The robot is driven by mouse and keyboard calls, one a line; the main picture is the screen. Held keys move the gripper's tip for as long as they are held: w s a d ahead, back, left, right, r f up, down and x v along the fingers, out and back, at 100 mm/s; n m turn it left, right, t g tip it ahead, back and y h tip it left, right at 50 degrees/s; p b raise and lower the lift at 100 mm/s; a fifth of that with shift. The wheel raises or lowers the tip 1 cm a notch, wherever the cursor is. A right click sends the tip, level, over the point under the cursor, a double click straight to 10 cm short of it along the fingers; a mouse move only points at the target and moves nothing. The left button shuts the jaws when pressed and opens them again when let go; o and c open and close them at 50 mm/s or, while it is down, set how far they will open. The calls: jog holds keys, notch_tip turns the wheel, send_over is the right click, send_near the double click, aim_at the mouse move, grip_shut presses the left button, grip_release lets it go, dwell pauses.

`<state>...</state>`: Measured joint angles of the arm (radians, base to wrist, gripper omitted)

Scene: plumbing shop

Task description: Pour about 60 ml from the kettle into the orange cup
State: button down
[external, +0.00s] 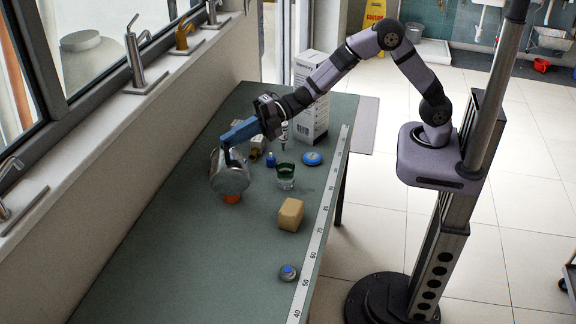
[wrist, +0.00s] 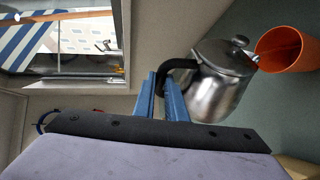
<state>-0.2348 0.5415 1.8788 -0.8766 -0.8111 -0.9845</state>
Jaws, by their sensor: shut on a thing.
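The kettle (external: 229,176) is a shiny metal pot with a lid and a black handle. My gripper (external: 238,136) is shut on its handle, and the kettle looks tilted in the external view. In the wrist view the blue fingers of my gripper (wrist: 168,92) close around the black handle, with the kettle (wrist: 222,84) to their right. The orange cup (external: 232,198) shows only in part, below the kettle, which hides most of it. In the wrist view the cup (wrist: 285,50) is beside the kettle's lid, at the upper right.
A glass with a green rim (external: 285,176), a tan block (external: 291,214), a blue disc (external: 313,158) and a small round blue-topped item (external: 288,272) are to the right on the green table (external: 170,262). A white box (external: 309,98) stands at the back. The near table area is clear.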

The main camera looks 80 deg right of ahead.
jog(key=shift+w+d+r+m, duration=0.15)
jog(key=shift+w+d+m, duration=0.1)
jog(key=shift+d, duration=0.15)
jog(key=shift+w+d+r+m, duration=0.15)
jog(key=shift+d+m, duration=0.1)
jog(key=shift+d, duration=0.1)
dwell(0.6)
